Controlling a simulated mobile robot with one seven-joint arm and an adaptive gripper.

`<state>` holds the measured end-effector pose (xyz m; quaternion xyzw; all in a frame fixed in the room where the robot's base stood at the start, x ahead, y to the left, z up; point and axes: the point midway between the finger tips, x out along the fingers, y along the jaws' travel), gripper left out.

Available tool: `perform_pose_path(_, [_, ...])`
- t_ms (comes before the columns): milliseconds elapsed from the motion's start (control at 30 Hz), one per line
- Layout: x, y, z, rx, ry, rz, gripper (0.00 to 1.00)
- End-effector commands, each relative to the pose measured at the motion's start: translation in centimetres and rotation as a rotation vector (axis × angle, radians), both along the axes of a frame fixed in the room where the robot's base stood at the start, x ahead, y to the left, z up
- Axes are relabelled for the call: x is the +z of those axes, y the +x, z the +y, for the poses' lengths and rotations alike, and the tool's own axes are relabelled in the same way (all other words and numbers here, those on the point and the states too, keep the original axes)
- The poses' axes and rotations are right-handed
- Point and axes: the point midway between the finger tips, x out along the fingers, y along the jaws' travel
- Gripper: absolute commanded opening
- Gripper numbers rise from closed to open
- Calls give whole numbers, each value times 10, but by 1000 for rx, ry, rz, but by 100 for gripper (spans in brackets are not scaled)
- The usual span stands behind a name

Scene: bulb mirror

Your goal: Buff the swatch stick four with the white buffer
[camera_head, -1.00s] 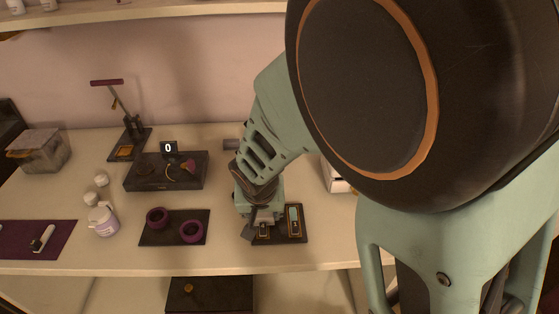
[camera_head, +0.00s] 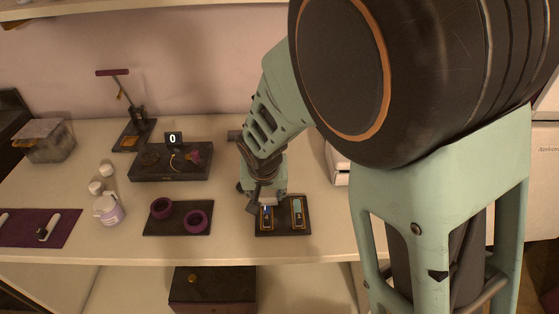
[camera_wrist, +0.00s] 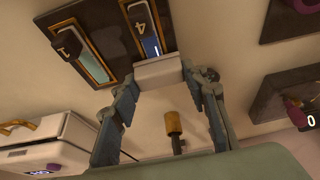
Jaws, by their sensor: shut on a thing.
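My gripper (camera_head: 262,203) is shut on the white buffer (camera_wrist: 159,70), a pale block held crosswise between the fingertips in the wrist view. The buffer is at the near end of swatch stick four (camera_wrist: 149,46), which lies in a gold-edged slot of the black tray (camera_wrist: 112,40). The stick has a dark tab marked 4 and a pale and blue strip, partly hidden by the buffer. I cannot tell whether the buffer touches it. In the head view, stick four (camera_head: 267,217) shows just below the gripper. Stick one (camera_wrist: 78,52) lies in the neighbouring slot.
A dark tray with two purple rings (camera_head: 197,221) is left of the swatch tray. Behind it stands a black stand (camera_head: 170,171) with a 0 label. A white jar (camera_head: 108,210) and a purple mat (camera_head: 38,228) are farther left. A white machine (camera_wrist: 60,150) is near.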

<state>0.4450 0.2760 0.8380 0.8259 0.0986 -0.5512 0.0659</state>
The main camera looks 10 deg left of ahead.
Motion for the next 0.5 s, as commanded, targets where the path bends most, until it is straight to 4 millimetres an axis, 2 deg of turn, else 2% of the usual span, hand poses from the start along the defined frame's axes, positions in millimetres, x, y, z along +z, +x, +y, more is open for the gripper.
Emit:
perform_pose_path(133, [-1, 2, 1, 1, 1, 0, 22])
perform_pose_path(500, [-2, -12, -3, 1, -2, 3, 22])
